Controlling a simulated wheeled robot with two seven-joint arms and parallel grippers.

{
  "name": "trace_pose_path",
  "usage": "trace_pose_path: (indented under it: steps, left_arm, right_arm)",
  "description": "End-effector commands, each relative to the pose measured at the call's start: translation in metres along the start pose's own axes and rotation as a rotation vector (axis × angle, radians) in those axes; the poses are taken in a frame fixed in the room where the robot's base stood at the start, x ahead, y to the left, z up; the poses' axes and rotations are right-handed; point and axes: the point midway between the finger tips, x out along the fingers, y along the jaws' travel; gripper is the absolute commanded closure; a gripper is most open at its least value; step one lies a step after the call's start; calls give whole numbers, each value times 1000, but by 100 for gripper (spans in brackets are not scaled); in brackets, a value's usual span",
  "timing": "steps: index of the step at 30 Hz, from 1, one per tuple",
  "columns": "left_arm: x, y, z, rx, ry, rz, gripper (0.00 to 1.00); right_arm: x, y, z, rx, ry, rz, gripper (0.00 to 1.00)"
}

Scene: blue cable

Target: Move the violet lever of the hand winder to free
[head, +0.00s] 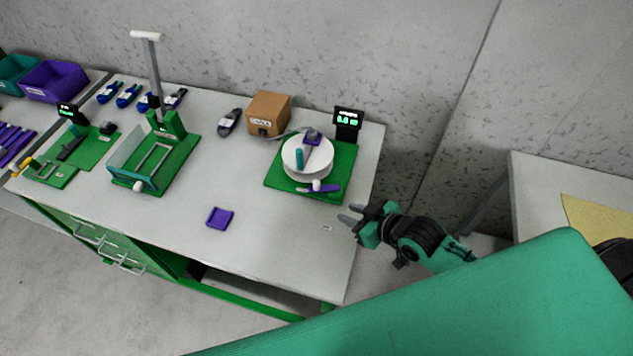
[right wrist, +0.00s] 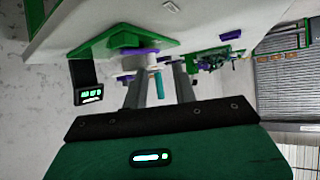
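The hand winder has a white drum (head: 308,158) with a teal crank handle (head: 299,159) on a green base (head: 338,160). The violet lever (head: 325,188), with a white knob, lies at the front of the base. The winder also shows in the right wrist view, with its teal handle (right wrist: 159,84) seen between my fingers. My right gripper (head: 351,214) is open and empty, in front and to the right of the lever, apart from it. Its two fingers also show in the right wrist view (right wrist: 160,88). My left gripper is out of view.
A small display (head: 348,118) stands behind the winder, and a cardboard box (head: 268,112) to its left. A violet tray (head: 220,218) lies on the table. A green fixture with a tall post (head: 154,75) stands further left. The table's front right corner is clear.

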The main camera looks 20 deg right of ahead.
Motion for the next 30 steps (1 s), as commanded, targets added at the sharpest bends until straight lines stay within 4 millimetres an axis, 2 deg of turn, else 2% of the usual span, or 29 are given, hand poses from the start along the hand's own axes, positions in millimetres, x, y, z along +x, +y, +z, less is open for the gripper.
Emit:
trace_pose_path:
  steps: [1,6,14,17,30]
  left_arm:
    - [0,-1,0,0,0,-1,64]
    - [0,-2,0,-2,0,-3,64]
    - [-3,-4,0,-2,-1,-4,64]
    - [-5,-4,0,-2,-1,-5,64]
    - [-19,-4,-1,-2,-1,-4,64]
  right_arm:
    - [3,10,-5,-11,39,-8,72]
    - [6,27,-18,-15,136,-25,72]
    - [17,31,-25,-12,164,-28,72]
    - [30,30,-29,-11,164,-27,72]
    - [108,28,-41,-12,162,-28,72]
